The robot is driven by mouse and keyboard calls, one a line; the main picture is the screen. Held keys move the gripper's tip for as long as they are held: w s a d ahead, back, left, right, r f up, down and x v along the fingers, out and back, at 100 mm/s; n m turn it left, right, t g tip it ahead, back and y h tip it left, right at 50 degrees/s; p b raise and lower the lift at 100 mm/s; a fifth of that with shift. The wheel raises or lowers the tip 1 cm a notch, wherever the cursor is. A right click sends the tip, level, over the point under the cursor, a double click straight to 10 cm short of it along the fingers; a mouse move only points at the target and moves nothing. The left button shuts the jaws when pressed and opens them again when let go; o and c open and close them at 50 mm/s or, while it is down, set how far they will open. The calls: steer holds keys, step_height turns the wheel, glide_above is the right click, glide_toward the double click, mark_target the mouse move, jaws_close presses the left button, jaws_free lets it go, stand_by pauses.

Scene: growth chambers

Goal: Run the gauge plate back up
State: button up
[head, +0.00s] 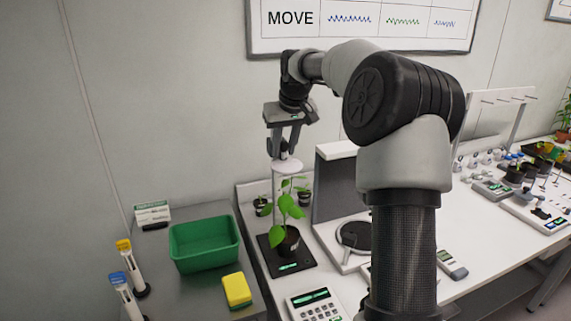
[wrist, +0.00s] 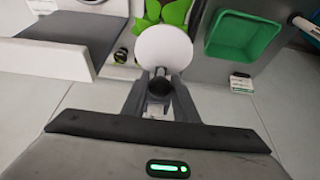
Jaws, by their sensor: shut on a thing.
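The gauge plate (head: 287,167) is a white round disc on a thin upright stand, above a leafy potted plant (head: 286,212) on a dark base (head: 273,262). The plate is close over the plant's top leaves. In the wrist view the plate (wrist: 164,48) hides part of the leaves (wrist: 173,12). My gripper (head: 284,150) points down just above the plate and is shut on a small dark knob (wrist: 161,87) beside the plate. The knob also shows in the wrist view between my fingertips (wrist: 161,92). The stand is partly hidden.
A green bin (head: 204,243) and a yellow sponge (head: 237,290) are on the grey surface at left. A grey panel with a round dark disc (head: 356,236) stands to the right. A keypad device (head: 314,303) lies in front. The wall is close behind.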

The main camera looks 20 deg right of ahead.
mark_target(284, 142)
steer(key=shift+r+p, duration=2.1)
steer(key=shift+r, duration=0.45)
steer(key=o, duration=1)
steer(key=shift+o, duration=0.2)
steer(key=v, duration=0.7)
steer(key=shift+s+r, duration=0.2)
steer(key=shift+r, duration=0.2)
